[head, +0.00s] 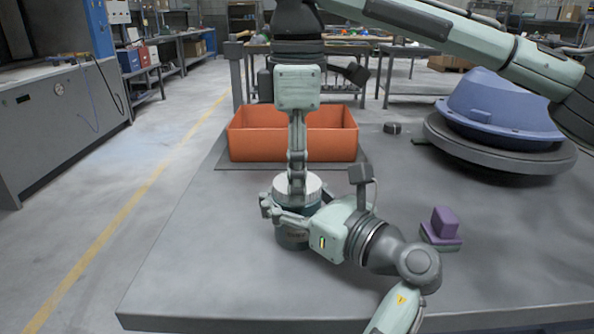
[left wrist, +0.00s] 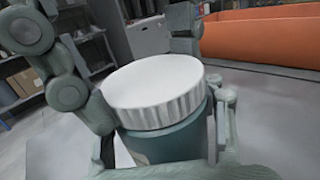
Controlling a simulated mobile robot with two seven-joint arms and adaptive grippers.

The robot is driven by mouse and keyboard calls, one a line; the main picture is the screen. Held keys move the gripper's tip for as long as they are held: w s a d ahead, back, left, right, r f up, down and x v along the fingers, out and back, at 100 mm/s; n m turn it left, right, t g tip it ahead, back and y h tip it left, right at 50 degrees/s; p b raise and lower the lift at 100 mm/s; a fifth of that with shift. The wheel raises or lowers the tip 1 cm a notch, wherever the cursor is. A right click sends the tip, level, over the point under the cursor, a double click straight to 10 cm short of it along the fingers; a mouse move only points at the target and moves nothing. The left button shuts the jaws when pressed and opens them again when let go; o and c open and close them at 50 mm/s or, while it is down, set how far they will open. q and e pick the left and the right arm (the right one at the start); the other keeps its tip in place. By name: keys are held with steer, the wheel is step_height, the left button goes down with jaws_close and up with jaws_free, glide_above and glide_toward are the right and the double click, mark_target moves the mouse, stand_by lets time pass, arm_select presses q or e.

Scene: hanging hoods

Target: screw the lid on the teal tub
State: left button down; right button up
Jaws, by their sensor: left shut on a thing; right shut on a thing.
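The teal tub (head: 291,238) stands upright on the grey table, with a label on its side. It also shows in the left wrist view (left wrist: 172,142). The white ribbed lid (head: 312,188) sits level on its top; the left wrist view shows the lid (left wrist: 152,80) close up. My left gripper (head: 278,212) reaches in low from the right and is shut around the tub just below the lid. My right gripper (head: 297,180) points straight down from above and is shut on the lid. How far the threads are engaged is hidden.
An orange bin (head: 290,147) stands close behind the tub. A purple block (head: 445,222) lies to the right. A blue dome (head: 500,105) on a round grey base (head: 490,152) fills the back right, near a small dark cylinder (head: 392,128). The front-left table is clear.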

steer(key=shift+c, duration=1.1)
steer(key=o, duration=1.4)
steer(key=shift+c, duration=0.2)
steer(key=shift+r, duration=0.1)
step_height(320, 180, up, 12)
arm_select(q)
steer(key=shift+c, duration=2.1)
jaws_free()
